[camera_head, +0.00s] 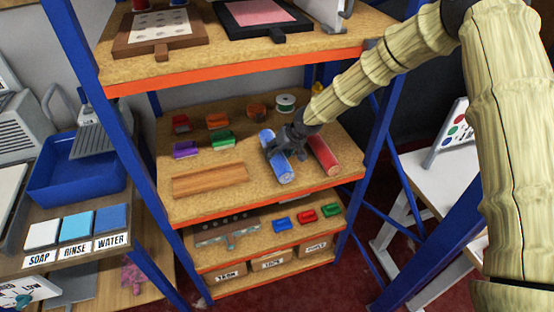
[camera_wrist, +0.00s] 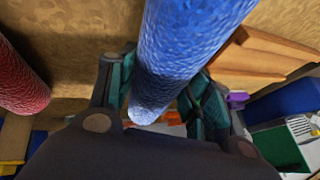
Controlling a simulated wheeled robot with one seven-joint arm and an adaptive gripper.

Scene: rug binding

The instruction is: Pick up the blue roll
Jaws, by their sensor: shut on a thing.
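The blue roll (camera_head: 283,171) is on the middle shelf of the rack in the head view, with my gripper (camera_head: 287,142) across its middle. In the wrist view the blue roll (camera_wrist: 183,50) runs between the two teal fingers of my gripper (camera_wrist: 160,90), which are shut on it. The head view does not show clearly whether the roll touches the shelf or is held just above it. A red roll (camera_head: 323,154) lies close to its right, and it also shows at the left of the wrist view (camera_wrist: 18,85).
A wooden board (camera_head: 210,180) lies left of the blue roll. The upper shelf's orange edge (camera_head: 250,62) is overhead. Blue posts (camera_head: 382,110) frame the rack.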

